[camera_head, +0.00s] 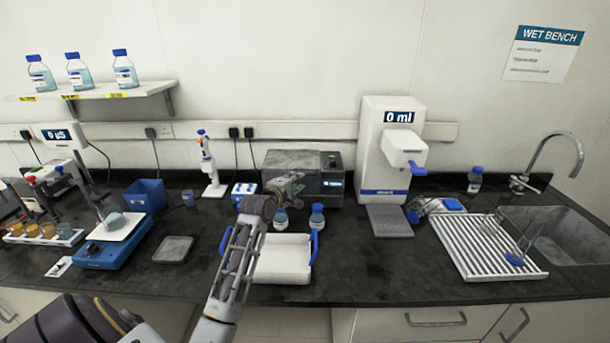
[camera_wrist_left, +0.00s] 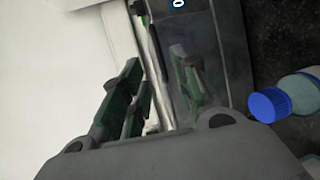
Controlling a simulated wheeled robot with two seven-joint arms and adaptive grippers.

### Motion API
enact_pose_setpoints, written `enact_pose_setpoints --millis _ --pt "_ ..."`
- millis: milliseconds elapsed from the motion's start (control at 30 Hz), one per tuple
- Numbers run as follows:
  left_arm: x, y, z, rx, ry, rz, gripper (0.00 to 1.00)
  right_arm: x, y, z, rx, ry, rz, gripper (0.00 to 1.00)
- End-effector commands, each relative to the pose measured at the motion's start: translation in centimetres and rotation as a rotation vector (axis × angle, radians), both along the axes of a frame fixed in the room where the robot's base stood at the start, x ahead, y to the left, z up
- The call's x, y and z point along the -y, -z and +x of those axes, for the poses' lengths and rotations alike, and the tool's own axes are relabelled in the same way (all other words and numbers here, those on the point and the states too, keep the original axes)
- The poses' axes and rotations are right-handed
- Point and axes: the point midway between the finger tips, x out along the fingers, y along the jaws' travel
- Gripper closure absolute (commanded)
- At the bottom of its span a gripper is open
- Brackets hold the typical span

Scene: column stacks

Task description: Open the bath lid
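The bath (camera_head: 289,163) is a grey metal box at the back middle of the bench, with a small display on the right of its front. Its lid (camera_head: 291,158) appears down on top. My left gripper (camera_head: 287,183) is just in front of the bath's front face, at its left half. My right gripper is not in view.
Two blue-capped bottles stand before the bath, one at the right (camera_head: 317,216). A white tray (camera_head: 283,265) with blue handles lies in front. A water dispenser (camera_head: 388,150) is right of the bath; a blue-white block (camera_head: 244,191) is left.

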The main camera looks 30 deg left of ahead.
Motion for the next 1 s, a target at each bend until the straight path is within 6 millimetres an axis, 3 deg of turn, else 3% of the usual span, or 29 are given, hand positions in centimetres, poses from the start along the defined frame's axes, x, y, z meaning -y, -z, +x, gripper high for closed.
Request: enact_pose_setpoints --millis 1000 --pt "-1.2 1.5 8.0 0.000 -0.001 0.001 0.70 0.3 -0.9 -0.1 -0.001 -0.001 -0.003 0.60"
